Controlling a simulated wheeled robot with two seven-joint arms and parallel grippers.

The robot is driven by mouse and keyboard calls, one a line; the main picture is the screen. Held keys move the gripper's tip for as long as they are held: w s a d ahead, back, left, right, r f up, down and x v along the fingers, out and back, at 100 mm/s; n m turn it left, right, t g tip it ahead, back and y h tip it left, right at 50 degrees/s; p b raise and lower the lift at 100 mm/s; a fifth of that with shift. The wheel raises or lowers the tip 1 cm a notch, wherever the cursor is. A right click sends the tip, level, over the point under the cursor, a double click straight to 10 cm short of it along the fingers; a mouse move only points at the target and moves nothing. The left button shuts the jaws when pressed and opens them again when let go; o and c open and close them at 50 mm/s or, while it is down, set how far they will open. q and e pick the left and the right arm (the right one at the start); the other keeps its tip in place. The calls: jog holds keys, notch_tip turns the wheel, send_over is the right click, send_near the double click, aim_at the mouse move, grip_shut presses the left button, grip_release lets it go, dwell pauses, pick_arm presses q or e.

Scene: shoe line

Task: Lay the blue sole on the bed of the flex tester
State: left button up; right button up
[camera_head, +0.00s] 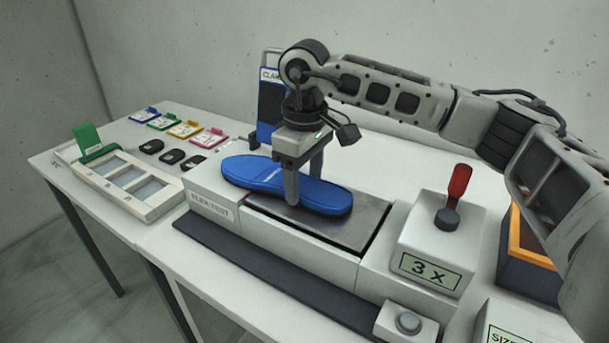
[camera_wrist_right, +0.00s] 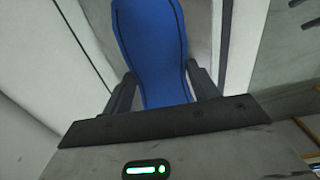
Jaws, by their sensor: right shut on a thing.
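The blue sole (camera_head: 325,194) lies lengthwise over the flex tester (camera_head: 220,205), across its bed (camera_head: 365,222) and its left end block. Whether it rests on the bed or hangs just above it I cannot tell. My right gripper (camera_head: 300,185) points down and is shut on the middle of the sole, one finger on each side. The right wrist view shows the blue sole (camera_wrist_right: 155,55) between both fingers of my right gripper (camera_wrist_right: 163,88). My left gripper is not in view.
The tester's box with a red lever (camera_head: 459,182) and "3 X" display stands right of the bed. A grey button (camera_head: 408,321) is at the front. A white tray (camera_head: 125,182), dark pads and coloured cards lie left. An orange-rimmed bin (camera_head: 530,257) stands at right.

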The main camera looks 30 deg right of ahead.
jog(key=o, duration=1.2)
jog(key=shift+r, duration=0.1)
notch_tip(320, 180, up, 16)
jog(key=shift+f+p, duration=0.1)
jog(key=shift+p, duration=0.3)
